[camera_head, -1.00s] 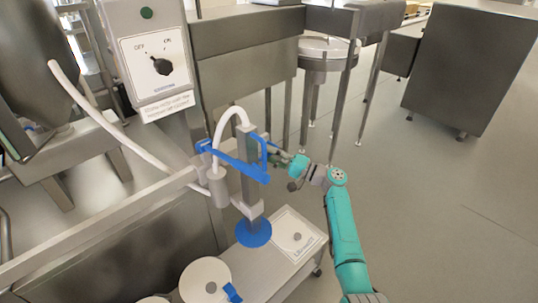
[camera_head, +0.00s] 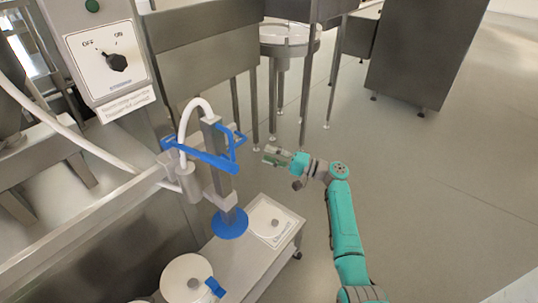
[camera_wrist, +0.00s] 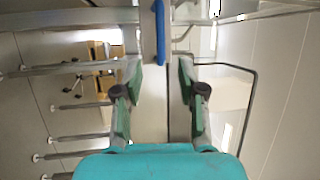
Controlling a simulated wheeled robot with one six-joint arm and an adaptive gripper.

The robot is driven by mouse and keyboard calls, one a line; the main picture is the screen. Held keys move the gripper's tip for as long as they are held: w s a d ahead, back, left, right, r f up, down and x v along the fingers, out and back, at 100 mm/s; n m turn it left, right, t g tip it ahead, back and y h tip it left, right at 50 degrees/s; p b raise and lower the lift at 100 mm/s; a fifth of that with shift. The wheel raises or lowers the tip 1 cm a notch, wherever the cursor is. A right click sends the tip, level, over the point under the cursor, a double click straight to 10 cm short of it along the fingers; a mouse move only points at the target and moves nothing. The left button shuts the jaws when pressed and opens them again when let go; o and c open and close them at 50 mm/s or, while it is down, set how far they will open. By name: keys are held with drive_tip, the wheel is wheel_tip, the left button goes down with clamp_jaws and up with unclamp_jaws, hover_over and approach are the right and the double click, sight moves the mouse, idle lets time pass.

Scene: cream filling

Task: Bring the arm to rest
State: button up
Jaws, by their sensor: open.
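My gripper (camera_head: 268,158) is at the end of my teal arm, to the right of the filling machine's blue handle frame (camera_head: 205,157), with a visible gap between them in the head view. In the wrist view my gripper (camera_wrist: 160,82) has its two green-lined fingers spread apart with nothing between them. A blue bar (camera_wrist: 160,30) shows beyond the fingertips at the top of that view. The arm is bent, with its forearm reaching left toward the machine.
The filling machine's blue round base (camera_head: 230,223) stands on a low metal bench (camera_head: 262,262) with a white-lidded container (camera_head: 187,279). A control box (camera_head: 105,55) with a knob is at upper left. Steel tables stand behind. The floor (camera_head: 430,200) at right is clear.

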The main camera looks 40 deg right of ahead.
drive_tip(key=s+a+f+m+h, duration=0.1)
drive_tip(key=s+a+f+h, duration=0.2)
drive_tip(key=a+f, duration=0.6)
drive_tip(key=s+a+f+g+h, duration=0.25)
drive_tip(key=s+a+f, duration=0.25)
drive_tip(key=s+f, duration=0.45)
drive_tip(key=s+a+f+g+h, duration=0.1)
drive_tip(key=s+a+f+h, duration=0.35)
drive_tip(key=s+f, duration=0.45)
drive_tip(key=s+a+r+n+h, duration=0.1)
drive_tip(key=s+r+n, duration=0.1)
drive_tip(key=s, duration=0.7)
drive_tip(key=s+a+r+n+h, duration=0.1)
drive_tip(key=s+a+r+h, duration=0.15)
drive_tip(key=s, duration=0.65)
drive_tip(key=s+r+n+t, duration=0.1)
drive_tip(key=s+r+n, duration=0.2)
drive_tip(key=s+r, duration=0.3)
drive_tip(key=s+r+n+t+y, duration=0.1)
drive_tip(key=s+r+n, duration=0.3)
drive_tip(key=r, duration=0.9)
drive_tip(key=s+t, duration=0.1)
drive_tip(key=s, duration=0.2)
drive_tip(key=shift+a, duration=0.4)
